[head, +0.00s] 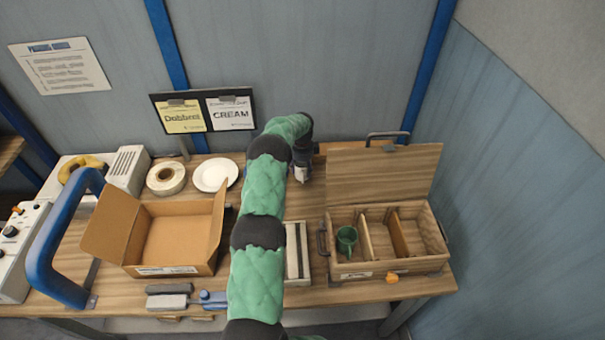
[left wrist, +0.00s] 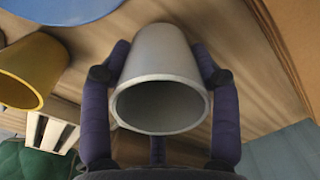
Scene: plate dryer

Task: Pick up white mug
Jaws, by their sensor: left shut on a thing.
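The white mug (left wrist: 160,65), greyish in the left wrist view, sits between the two dark purple fingers of my left gripper (left wrist: 162,60). The fingers press on its sides, and its open mouth faces the camera. In the head view my left gripper (head: 301,165) is at the back of the table, right of the sign stand. Only a small pale patch shows there, and my arm hides most of the mug. I cannot tell whether the mug is clear of the table. My right gripper is not in view.
A yellow mug (left wrist: 32,72) is close by on the left in the wrist view. An open cardboard box (head: 175,235) stands left of my arm. A wooden divided box (head: 355,268) with its lid up holds a green mug (head: 346,240). A white plate (head: 215,175) lies behind.

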